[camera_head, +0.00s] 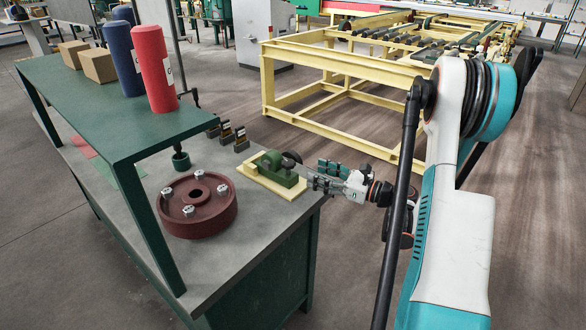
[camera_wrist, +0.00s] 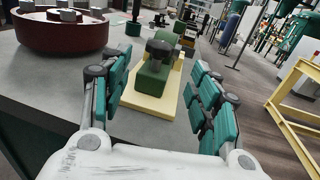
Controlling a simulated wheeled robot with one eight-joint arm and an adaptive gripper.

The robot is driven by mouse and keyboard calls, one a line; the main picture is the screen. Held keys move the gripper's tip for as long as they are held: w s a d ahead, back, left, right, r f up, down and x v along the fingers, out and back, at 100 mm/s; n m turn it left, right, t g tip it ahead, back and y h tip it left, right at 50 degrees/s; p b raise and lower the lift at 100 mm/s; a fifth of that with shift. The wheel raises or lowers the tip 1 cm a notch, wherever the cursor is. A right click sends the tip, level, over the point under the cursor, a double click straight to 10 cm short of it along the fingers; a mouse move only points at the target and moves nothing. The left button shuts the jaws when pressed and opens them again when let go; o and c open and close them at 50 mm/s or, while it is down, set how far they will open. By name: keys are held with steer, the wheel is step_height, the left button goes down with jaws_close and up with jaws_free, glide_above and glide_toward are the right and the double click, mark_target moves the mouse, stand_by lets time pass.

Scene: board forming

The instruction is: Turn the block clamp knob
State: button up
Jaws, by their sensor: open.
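The block clamp is a green block (camera_head: 275,170) on a pale yellow base plate (camera_head: 262,180), near the right edge of the grey workbench. Its dark knob (camera_head: 291,160) shows at its right side in the head view. In the wrist view the clamp (camera_wrist: 152,78) stands ahead between the fingers, with the black knob (camera_wrist: 160,49) on top. My gripper (camera_head: 318,174) is to the right of the clamp, by the bench edge. Its teal-padded fingers are spread wide with nothing between them; in the wrist view the gripper (camera_wrist: 160,66) faces the clamp, apart from the knob.
A dark red wheel-shaped part (camera_head: 197,205) with several bolts lies left of the clamp. Small black holders (camera_head: 241,140) stand behind it. A green shelf (camera_head: 100,100) bearing red and blue rolls overhangs the bench's left side. A yellow frame (camera_head: 340,130) stands behind my arm.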

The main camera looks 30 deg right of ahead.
mark_target(293, 163)
steer(key=b+x, duration=0.2)
steer(key=x, duration=0.7)
steer(key=shift+w+a, duration=0.15)
steer(key=shift+w, duration=0.1)
steer(key=c, duration=1.1)
